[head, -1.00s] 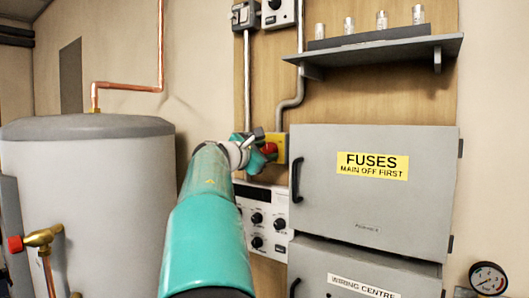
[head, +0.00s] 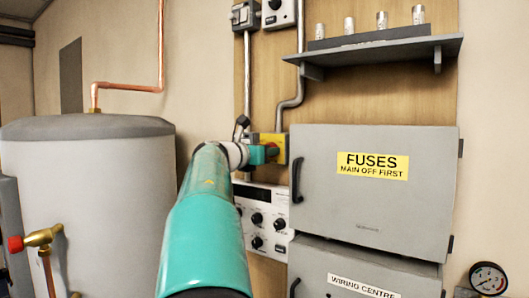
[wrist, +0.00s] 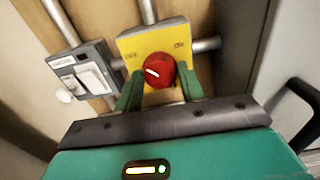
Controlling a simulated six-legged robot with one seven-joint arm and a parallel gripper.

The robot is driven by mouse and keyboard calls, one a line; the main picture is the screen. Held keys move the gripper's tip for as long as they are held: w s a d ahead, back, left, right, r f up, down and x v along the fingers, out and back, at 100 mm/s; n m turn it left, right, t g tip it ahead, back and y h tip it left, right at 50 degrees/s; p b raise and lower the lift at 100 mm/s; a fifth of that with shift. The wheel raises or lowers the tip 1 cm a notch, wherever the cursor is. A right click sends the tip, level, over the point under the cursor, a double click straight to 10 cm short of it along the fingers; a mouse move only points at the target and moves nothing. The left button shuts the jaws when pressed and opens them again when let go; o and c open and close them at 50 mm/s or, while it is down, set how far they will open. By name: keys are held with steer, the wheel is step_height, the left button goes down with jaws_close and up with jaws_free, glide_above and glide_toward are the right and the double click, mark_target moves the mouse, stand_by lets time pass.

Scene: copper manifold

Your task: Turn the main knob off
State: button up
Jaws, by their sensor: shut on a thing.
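The main knob (wrist: 158,70) is red and round with a white mark pointing towards the left in the wrist view. It sits on a yellow plate (wrist: 128,48) with small dark lettering that I cannot read clearly. My gripper (wrist: 159,84) has one green finger on each side of the knob and is shut on it. In the head view my gripper (head: 270,153) is at the yellow plate (head: 280,140) and hides the knob.
A grey fuse cabinet (head: 345,205) with a black handle (head: 297,178) stands close to the right. A white panel of dials (head: 260,190) is below. A grey switch box (wrist: 85,80) is left in the wrist view. A large tank (head: 85,200) stands at left.

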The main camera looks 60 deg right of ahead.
steer(key=shift+f, duration=0.1)
stand_by(0.3)
steer(key=o, duration=1)
steer(key=a, duration=0.4)
steer(key=w+a, duration=0.1)
steer(key=a, duration=0.4)
steer(key=w+a, duration=0.1)
steer(key=a, duration=0.3)
steer(key=shift+a, duration=0.35)
steer(key=shift+w, duration=0.1)
